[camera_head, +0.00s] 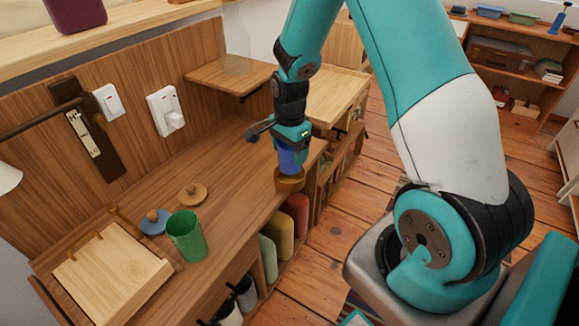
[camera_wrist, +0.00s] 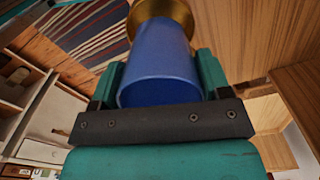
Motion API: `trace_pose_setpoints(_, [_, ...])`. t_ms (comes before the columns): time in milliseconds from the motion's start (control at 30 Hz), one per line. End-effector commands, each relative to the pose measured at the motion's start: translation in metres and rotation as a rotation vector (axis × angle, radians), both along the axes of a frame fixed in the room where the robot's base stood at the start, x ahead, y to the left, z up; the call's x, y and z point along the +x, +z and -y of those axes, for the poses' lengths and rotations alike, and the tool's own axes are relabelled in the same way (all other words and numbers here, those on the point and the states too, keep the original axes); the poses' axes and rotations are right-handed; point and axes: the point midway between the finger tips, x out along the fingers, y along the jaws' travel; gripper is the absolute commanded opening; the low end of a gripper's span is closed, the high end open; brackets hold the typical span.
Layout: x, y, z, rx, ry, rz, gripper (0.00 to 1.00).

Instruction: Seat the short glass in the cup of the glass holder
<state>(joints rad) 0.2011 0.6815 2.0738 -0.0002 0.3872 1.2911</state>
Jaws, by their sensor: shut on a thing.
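A short blue glass (camera_head: 290,159) is between the fingers of my gripper (camera_head: 292,147), which is shut on it. The glass also shows large in the wrist view (camera_wrist: 160,65), between the two teal fingers of my gripper (camera_wrist: 160,85). The glass holder is a brass-coloured cup (camera_head: 289,182) at the front edge of the wooden desk. The holder's cup (camera_wrist: 178,12) meets the far end of the glass in the wrist view. The glass's lower end is at or in the cup; how deep it sits is hidden.
A green cup (camera_head: 186,236), round lidded pieces (camera_head: 193,194) and a light wooden board (camera_head: 112,275) stand on the desk at left. A raised shelf (camera_head: 232,74) is behind my gripper. Coloured items fill the compartments below the desk edge.

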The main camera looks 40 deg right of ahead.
Motion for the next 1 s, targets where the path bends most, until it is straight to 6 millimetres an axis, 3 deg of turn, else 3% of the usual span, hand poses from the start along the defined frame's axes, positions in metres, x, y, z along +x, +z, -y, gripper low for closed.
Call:
trace_pose_setpoints(433, [0.000,-0.050,0.000,0.000,0.001,-0.001,0.41])
trace_pose_setpoints(800, [0.001,-0.055,0.000,-0.001,0.001,0.002,0.41])
trace_pose_setpoints(833, [0.000,-0.056,0.000,0.000,0.001,0.002,0.73])
trace_pose_setpoints(933, [0.000,-0.055,0.000,0.000,0.001,0.001,0.96])
trace_pose_setpoints(1000, [0.000,-0.055,0.000,0.000,0.001,0.001,0.96])
